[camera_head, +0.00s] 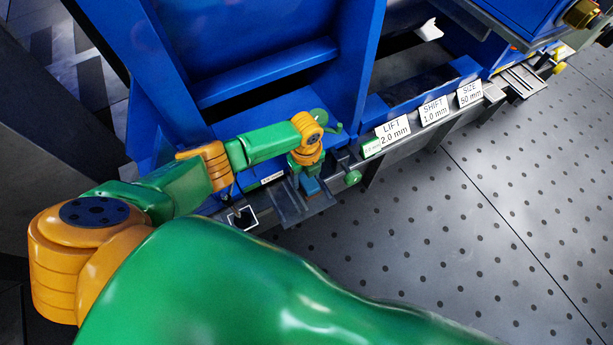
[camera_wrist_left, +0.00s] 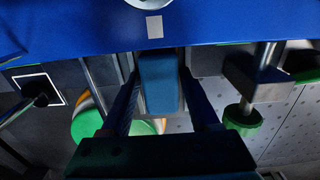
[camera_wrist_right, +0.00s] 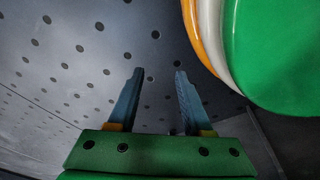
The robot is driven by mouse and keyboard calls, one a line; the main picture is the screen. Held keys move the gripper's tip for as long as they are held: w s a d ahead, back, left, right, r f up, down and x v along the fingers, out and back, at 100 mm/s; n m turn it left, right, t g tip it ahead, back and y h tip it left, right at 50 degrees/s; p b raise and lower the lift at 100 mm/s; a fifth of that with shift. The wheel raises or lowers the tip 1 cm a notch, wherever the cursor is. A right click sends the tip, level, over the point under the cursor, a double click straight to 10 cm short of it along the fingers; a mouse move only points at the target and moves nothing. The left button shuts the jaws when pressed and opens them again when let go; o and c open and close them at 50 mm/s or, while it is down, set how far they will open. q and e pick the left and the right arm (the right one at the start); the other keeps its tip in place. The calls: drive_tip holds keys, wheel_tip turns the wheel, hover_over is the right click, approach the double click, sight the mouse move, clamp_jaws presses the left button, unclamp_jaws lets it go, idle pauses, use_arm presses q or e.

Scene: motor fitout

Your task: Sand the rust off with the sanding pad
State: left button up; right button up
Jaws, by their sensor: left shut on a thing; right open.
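My left gripper (camera_head: 309,182) is low beside the blue machine frame (camera_head: 270,68). In the left wrist view its dark fingers (camera_wrist_left: 158,112) are shut on a blue block that looks like the sanding pad (camera_wrist_left: 160,82). The pad's far end is close to the blue beam (camera_wrist_left: 230,28); I cannot tell whether they touch. A small pale plate (camera_wrist_left: 154,27) is on the beam just ahead of the pad. I cannot make out any rust. My right gripper (camera_wrist_right: 160,76) is open and empty above the dotted floor, and is not visible in the head view.
A grey ledge (camera_head: 405,145) carries white cards reading LIFT, SHIFT and SIZE (camera_head: 469,93). A green knob (camera_head: 353,178) stands right of my left gripper. A black post in a white-edged square (camera_head: 241,217) is on its left. The perforated floor (camera_head: 480,220) at right is clear.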

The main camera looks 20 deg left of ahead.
use_arm(q)
wheel_tip(320, 180, up, 5)
drive_tip(key=p, duration=0.4)
drive_tip(key=shift+r+p, duration=0.75)
drive_tip(key=shift+p, duration=0.1)
drive_tip(key=shift+r+p, duration=0.35)
drive_tip(key=shift+p, duration=0.05)
drive_tip(key=shift+f, duration=0.1)
use_arm(e)
drive_tip(key=s+d+r, duration=0.1)
drive_tip(key=s+r, duration=0.3)
drive_tip(key=s, duration=0.1)
drive_tip(key=shift+s+d+r, duration=0.15)
drive_tip(key=shift+d, duration=0.1)
